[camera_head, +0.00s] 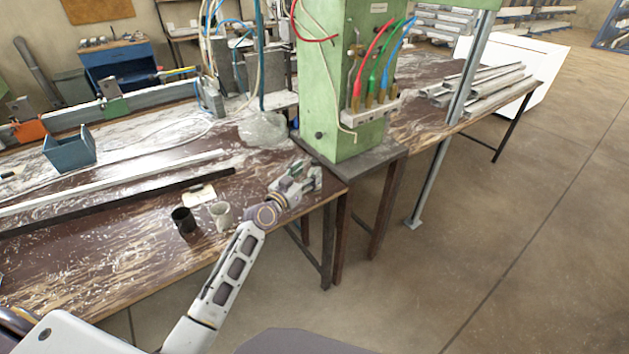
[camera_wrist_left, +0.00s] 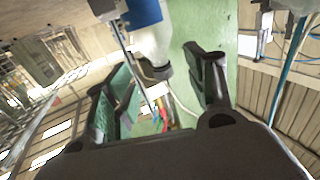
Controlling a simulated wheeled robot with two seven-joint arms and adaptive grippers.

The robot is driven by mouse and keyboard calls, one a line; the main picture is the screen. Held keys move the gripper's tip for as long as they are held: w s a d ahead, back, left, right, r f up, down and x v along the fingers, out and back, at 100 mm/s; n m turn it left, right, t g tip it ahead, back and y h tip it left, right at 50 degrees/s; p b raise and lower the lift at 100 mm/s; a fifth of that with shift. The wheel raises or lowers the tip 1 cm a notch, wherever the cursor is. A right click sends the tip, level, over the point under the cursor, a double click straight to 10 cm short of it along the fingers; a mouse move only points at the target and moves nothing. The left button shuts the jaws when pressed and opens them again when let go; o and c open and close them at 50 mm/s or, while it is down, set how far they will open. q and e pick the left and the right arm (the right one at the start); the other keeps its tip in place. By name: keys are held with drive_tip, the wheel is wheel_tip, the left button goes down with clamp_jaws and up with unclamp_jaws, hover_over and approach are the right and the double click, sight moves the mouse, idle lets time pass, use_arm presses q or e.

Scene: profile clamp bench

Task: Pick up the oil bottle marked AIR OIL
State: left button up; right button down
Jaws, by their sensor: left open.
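A white bottle (camera_wrist_left: 152,44) with a blue band shows at the top of the left wrist view. The picture seems turned over, so its dark cap points down in it. I cannot read any lettering on it. My left gripper (camera_head: 299,176) is over the right end of the bench in the head view. Its two fingers are apart, and in the left wrist view they frame the cap end of the bottle with gaps to both sides. In the head view I cannot make out the bottle; the gripper may hide it. My right gripper is not in view.
The green column (camera_head: 352,110) with coloured hoses stands just behind the gripper. A black cup (camera_head: 183,220) and a pale cup (camera_head: 221,215) stand left of it. A clear bag-like heap (camera_head: 264,130) lies behind. Long bars (camera_head: 120,182) cross the bench (camera_head: 110,275).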

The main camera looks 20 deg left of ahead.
sight(313, 166)
use_arm(q)
drive_tip(key=shift+p+x, duration=0.3)
drive_tip(key=shift+x, duration=2.3)
drive_tip(key=shift+r, duration=0.15)
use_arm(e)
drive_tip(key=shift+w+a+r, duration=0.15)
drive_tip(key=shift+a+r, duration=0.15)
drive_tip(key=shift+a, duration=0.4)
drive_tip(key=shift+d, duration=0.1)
